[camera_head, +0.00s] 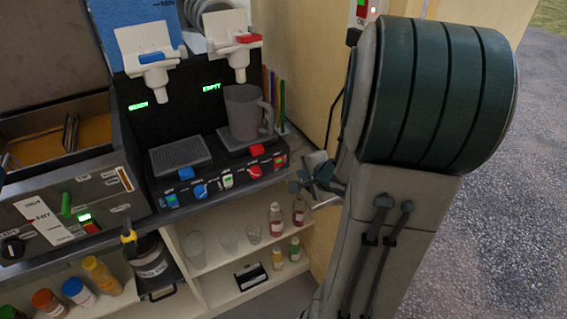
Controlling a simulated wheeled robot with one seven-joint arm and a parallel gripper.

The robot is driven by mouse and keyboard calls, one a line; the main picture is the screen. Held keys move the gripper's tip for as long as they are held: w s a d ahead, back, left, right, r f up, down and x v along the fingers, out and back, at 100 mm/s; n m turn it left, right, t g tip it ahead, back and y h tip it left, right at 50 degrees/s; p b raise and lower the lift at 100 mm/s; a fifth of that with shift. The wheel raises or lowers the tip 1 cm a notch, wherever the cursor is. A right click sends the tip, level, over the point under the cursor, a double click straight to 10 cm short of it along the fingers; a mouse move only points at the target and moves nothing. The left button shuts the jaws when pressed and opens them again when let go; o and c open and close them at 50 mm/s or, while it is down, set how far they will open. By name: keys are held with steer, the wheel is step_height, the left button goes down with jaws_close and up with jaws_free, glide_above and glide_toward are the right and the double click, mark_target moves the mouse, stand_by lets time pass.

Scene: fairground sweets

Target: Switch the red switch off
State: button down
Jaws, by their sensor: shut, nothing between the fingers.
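The drinks machine has a black front panel (225,180) with a blue set of controls on the left and a red set on the right. My gripper (303,182) is just right of the panel's right end, apart from the red controls. It is shut and empty. My arm covers the area to its right.
A grey mug (247,112) stands on the right drip tray under the red-handled tap (240,42). Coloured straws (273,95) stand beside it. Bottles (277,220) and glasses fill the shelf below. A wall switch (361,12) marked ON is at the top.

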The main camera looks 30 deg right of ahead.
steer(key=p+x, duration=0.2)
steer(key=b, duration=0.4)
glide_toward(278, 163)
steer(key=x, duration=0.5)
steer(key=shift+s+f, duration=0.2)
steer(key=shift+f, duration=0.25)
steer(key=shift+w, duration=0.55)
steer(key=shift+r, duration=0.15)
